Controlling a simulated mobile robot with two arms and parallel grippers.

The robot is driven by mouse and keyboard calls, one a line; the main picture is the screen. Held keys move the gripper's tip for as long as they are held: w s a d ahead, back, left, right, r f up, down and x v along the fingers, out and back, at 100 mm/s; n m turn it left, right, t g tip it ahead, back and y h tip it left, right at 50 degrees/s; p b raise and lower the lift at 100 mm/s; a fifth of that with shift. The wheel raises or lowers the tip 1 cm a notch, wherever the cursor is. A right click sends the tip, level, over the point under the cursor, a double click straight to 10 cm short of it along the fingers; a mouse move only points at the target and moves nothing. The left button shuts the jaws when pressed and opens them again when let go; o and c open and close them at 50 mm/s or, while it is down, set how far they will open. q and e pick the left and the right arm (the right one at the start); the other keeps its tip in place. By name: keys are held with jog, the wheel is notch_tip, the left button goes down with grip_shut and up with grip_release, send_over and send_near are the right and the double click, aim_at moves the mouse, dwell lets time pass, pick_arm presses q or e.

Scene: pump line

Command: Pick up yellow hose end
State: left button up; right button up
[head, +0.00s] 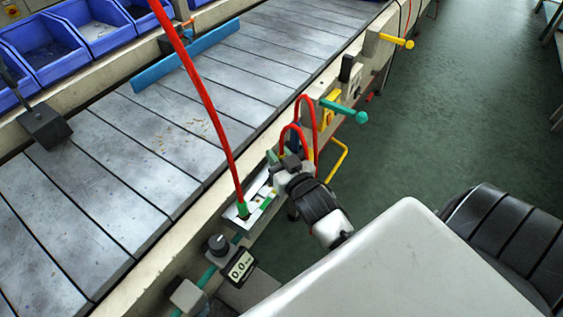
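I cannot tell for certain which yellow part is the hose end. A yellow piece (329,110) shows behind the teal peg on the side of the line. A bent yellow tube (341,159) sticks out lower down, just right of my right gripper. My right gripper (281,166) is at the line's edge, beside looped red hoses (301,128). Its fingers are small and partly hidden, so its opening and any hold are unclear. My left gripper is not in view.
A red hose (207,103) runs down to a green end (242,209) at a pale plate. A teal peg (344,110) and a yellow peg (396,41) jut out. A gauge (240,265) stands at the front. Green floor (450,110) is open at right.

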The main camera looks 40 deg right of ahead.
grip_shut()
jog(key=shift+r, duration=0.15)
